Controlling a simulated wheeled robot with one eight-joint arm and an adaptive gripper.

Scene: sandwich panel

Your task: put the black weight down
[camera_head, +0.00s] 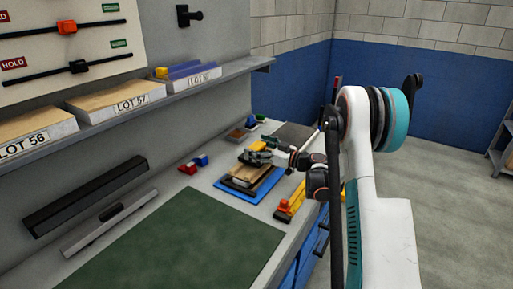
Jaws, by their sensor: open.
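A layered stack with a tan wooden board (249,173) sits on a blue mat (265,187) on the bench. A dark block, which looks like the black weight (256,159), lies on top of the stack. A small yellow piece (258,146) shows at or just above it. My gripper (268,147) is at the top right of the stack, reaching in from the right, and is open. It is small in view, and I cannot tell whether its fingers touch the weight. The underside of the weight is partly hidden.
A dark green mat (185,245) covers the near bench, with clear room on it. A yellow and orange tool (290,203) lies at the right edge. A shelf (190,88) with labelled lots overhangs the bench.

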